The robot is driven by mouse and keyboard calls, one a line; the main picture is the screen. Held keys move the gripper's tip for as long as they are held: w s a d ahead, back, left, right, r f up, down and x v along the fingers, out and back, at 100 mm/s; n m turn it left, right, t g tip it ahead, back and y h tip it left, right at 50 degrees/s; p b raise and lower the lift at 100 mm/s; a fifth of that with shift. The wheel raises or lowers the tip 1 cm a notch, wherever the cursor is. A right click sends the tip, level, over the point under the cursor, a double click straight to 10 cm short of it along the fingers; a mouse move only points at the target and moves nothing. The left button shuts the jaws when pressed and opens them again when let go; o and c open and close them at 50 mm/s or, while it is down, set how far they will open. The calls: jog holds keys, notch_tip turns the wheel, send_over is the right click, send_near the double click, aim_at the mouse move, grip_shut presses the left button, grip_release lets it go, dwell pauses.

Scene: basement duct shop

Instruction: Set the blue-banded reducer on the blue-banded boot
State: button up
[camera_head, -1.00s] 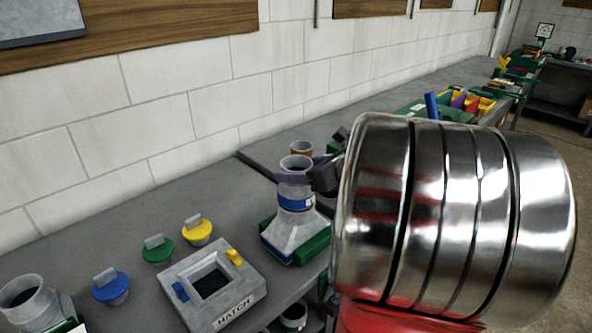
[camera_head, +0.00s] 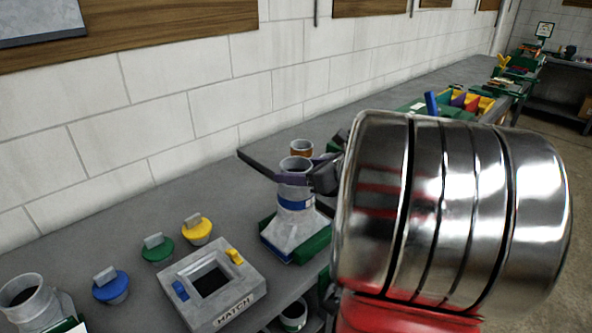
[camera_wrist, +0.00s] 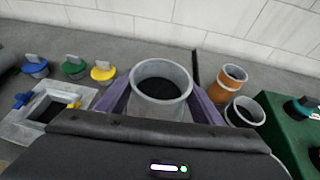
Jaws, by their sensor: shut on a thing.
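The blue-banded reducer (camera_head: 295,190) is a grey round collar with an open top and a blue band low on its side. It stands upright over the blue-banded boot (camera_head: 291,233), a grey flared base with a blue strip at its lower edge. The two look in line and touching; the joint is too small to judge. My gripper (camera_head: 290,177) is shut on the reducer near its top. In the wrist view the reducer's open mouth (camera_wrist: 162,82) lies between my purple fingers (camera_wrist: 160,100). The boot is hidden there.
An orange-brown pipe (camera_head: 301,149) stands behind. To the left are the hatch block (camera_head: 235,303), yellow (camera_head: 197,230), green (camera_head: 157,248) and blue caps (camera_head: 111,287). A white block wall closes the back.

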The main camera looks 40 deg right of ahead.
jog(key=shift+f, duration=0.15)
jog(key=o, duration=1.3)
jog(key=v, duration=1.1)
dwell(1.0)
